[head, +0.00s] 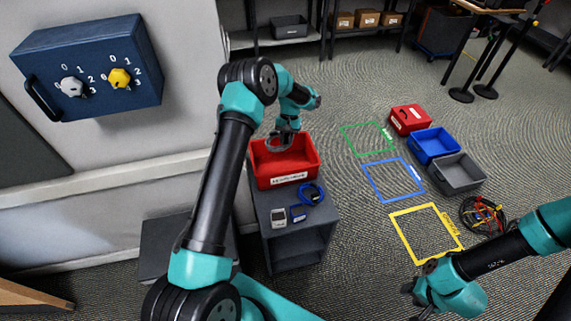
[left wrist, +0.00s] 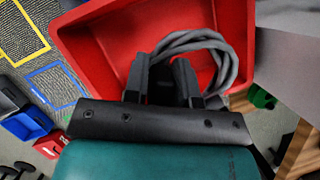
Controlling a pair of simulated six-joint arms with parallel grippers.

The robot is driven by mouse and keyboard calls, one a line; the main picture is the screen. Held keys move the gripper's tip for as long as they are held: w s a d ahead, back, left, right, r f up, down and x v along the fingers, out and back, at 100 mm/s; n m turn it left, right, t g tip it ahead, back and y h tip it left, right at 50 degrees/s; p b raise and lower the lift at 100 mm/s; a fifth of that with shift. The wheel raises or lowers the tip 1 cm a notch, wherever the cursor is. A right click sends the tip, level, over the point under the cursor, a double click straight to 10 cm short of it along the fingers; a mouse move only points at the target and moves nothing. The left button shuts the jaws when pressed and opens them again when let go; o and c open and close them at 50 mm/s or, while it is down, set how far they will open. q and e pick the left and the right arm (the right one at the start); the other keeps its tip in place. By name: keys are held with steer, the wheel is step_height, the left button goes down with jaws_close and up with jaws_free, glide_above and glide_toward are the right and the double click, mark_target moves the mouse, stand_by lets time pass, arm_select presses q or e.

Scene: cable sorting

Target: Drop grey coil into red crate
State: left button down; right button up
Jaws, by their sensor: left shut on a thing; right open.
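The red crate (head: 286,165) stands on a small dark grey cabinet, with a white label on its front. My left gripper (head: 284,130) is over the crate's opening, shut on the grey coil (head: 277,142). In the left wrist view the grey coil (left wrist: 205,42) loops out between the fingers of my left gripper (left wrist: 165,70), above the floor of the red crate (left wrist: 90,45). I cannot tell whether the coil touches the crate. My right gripper (head: 424,300) is at the lower right of the head view, open and far from the crate.
A blue coil (head: 311,193) and small devices (head: 279,216) lie on the cabinet (head: 290,240) before the crate.

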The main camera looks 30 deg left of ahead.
arm_select(q)
steer(key=shift+f, duration=2.5)
steer(key=c, duration=0.9)
jaws_free()
steer(key=shift+o, duration=0.2)
steer(key=v, duration=1.7)
steer(key=shift+w, duration=0.2)
